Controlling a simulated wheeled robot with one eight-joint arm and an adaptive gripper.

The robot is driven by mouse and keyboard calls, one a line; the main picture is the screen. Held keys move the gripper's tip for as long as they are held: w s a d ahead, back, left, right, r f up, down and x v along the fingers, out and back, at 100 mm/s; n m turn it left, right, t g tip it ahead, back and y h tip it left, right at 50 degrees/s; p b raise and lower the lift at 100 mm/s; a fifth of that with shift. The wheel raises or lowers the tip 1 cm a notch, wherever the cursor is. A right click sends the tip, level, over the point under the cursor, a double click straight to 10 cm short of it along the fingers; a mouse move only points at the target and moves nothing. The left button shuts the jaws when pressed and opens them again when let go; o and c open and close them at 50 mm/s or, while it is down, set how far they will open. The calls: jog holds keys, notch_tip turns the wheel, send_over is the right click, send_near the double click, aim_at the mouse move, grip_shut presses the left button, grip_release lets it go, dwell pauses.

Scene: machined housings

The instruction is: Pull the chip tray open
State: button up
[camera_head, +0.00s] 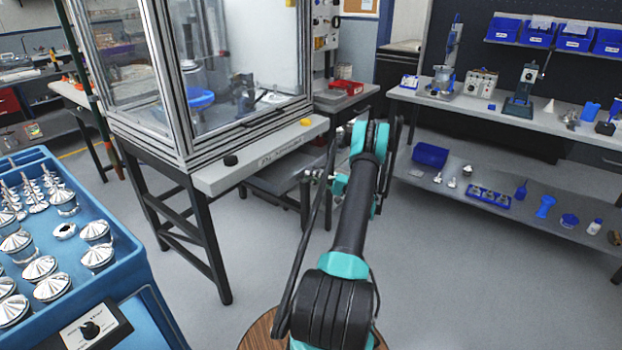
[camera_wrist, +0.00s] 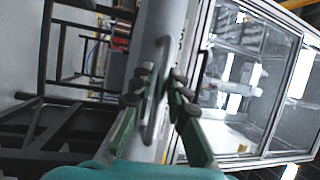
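The chip tray (camera_head: 272,184) is a grey metal tray under the front ledge of the glazed machine, partly hidden by my arm in the head view. In the wrist view a grey bar handle (camera_wrist: 161,68) stands out from a pale grey front (camera_wrist: 172,22). My gripper (camera_wrist: 158,98) is open, with one green-and-dark finger on each side of the handle. I cannot tell whether either finger touches it. In the head view my gripper (camera_head: 318,174) is small and partly hidden beside the tray, below the ledge.
The machine enclosure (camera_head: 190,75) stands on a dark frame (camera_head: 208,240), with its ledge (camera_head: 262,157) overhanging. A blue cart tray of metal parts (camera_head: 118,258) is at the left. A workbench (camera_head: 520,118) with a lower shelf is at the right. The floor (camera_head: 465,270) between is clear.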

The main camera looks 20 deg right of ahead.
jog(key=shift+o, duration=1.2)
jog(key=shift+d, duration=0.1)
jog(key=v, duration=1.1)
jog(key=shift+s+d, duration=0.25)
jog(key=shift+s, duration=0.05)
